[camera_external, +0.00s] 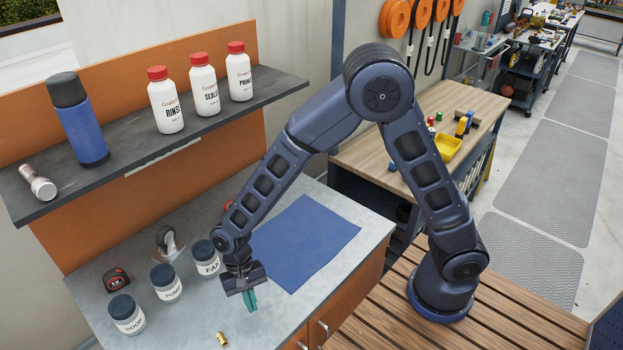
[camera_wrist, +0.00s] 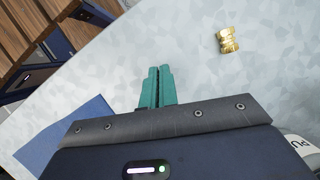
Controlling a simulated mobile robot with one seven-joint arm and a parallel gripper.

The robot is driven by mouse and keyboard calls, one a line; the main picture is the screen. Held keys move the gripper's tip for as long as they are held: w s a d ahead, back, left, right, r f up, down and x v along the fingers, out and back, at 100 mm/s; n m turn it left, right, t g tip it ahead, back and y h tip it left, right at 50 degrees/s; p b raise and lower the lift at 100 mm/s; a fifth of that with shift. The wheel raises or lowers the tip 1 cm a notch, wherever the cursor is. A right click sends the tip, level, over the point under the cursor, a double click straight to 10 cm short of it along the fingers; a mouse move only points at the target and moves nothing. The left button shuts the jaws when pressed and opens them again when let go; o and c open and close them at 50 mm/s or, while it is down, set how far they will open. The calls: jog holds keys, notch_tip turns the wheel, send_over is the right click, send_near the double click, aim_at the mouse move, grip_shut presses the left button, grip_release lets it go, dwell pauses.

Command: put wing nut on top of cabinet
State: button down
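A small gold piece (camera_external: 221,339), narrow in the middle and wider at its ends, lies on the grey counter top near the front edge. I take it for the wing nut, though its shape is not clear. It also shows in the wrist view (camera_wrist: 228,40), at the upper right. My gripper (camera_external: 252,308) points down above the counter, behind and to the right of the gold piece and apart from it. Its teal fingers (camera_wrist: 159,72) are together with nothing between them. The grey top (camera_external: 185,320) belongs to a cabinet with orange-brown doors (camera_external: 335,312).
Three labelled jars (camera_external: 166,283), a tape measure (camera_external: 117,280) and a caster (camera_external: 170,243) stand left of my gripper. A blue mat (camera_external: 305,240) lies right. A dark shelf (camera_external: 130,146) above holds a blue bottle (camera_external: 80,125), white bottles (camera_external: 203,88) and a flashlight (camera_external: 38,183).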

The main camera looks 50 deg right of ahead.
jog(key=shift+f, duration=1.95)
jog(key=shift+f, duration=0.1)
jog(key=c, duration=1.7)
grip_release()
